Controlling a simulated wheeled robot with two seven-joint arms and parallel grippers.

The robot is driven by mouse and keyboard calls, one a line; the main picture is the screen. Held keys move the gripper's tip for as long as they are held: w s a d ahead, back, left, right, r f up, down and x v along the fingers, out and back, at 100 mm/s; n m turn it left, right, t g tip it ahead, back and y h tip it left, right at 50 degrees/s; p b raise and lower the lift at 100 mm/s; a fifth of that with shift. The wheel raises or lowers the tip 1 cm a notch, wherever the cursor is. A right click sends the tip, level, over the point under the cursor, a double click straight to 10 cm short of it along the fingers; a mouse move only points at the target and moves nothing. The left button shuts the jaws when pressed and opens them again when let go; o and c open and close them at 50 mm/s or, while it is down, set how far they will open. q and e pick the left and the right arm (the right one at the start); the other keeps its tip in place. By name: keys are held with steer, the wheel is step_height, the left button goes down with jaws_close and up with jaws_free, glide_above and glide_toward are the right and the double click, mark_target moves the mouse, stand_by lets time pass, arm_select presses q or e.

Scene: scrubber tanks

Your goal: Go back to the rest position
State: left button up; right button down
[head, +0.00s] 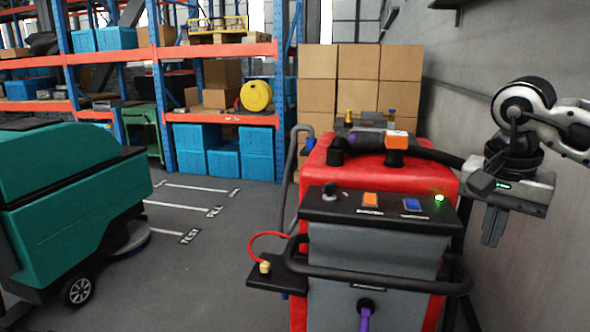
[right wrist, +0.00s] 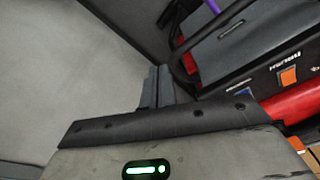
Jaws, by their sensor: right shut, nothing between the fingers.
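My right gripper (head: 492,226) hangs at the right of the head view, fingers pointing down, shut and empty. It is beside the right side of the red and grey scrubber machine (head: 378,255), apart from it, near the grey wall. In the right wrist view its closed fingers (right wrist: 157,88) point away from the camera, with part of the machine's panel at the upper right. My left gripper is not in view.
A teal scrubber (head: 75,190) stands at the left. Shelving (head: 215,52) with blue and brown boxes is behind, and stacked cartons (head: 360,80) stand by the grey wall (head: 510,50). The floor (head: 190,270) between the machines is clear, with white marked lines.

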steer(key=s+a+f+m+g+y, duration=0.15)
steer(key=a+f+y, duration=0.3)
steer(key=a, duration=0.55)
steer(key=s+a+f+m+g+y, duration=0.1)
steer(key=s+a+f+g+y, duration=0.2)
steer(key=a+f, duration=0.5)
steer(key=s+a+r+m+t+y, duration=0.2)
steer(key=a+m+y, duration=0.5)
steer(key=s+a+r+m+t+y, duration=0.1)
steer(key=s+a+r+m+y, duration=0.15)
steer(key=a+m+y, duration=0.4)
steer(key=w+d+f+m+t+h, duration=0.2)
steer(key=d+f+m+t+h, duration=0.15)
steer(key=m+t, duration=0.45)
steer(key=w+d+f+m+t+h, duration=0.1)
steer(key=d+f+m+t+h, duration=0.2)
steer(key=m, duration=0.9)
steer(key=w+d+f+m+t+h, duration=0.1)
steer(key=w+f+m+t+h, duration=0.1)
steer(key=f+m+t, duration=0.6)
steer(key=s+d+f+m+g+h, duration=0.4)
steer(key=s+d+f+m, duration=0.1)
steer(key=s+f+m, duration=0.2)
steer(key=s+d+f+m+g+h, duration=0.4)
steer(key=s+d+f+m+g, duration=0.1)
steer(key=s+f+m, duration=0.3)
step_height(320, 180, down, 2)
steer(key=shift+f+m+h, duration=0.2)
steer(key=shift+m+h, duration=0.15)
steer(key=shift+m, duration=0.55)
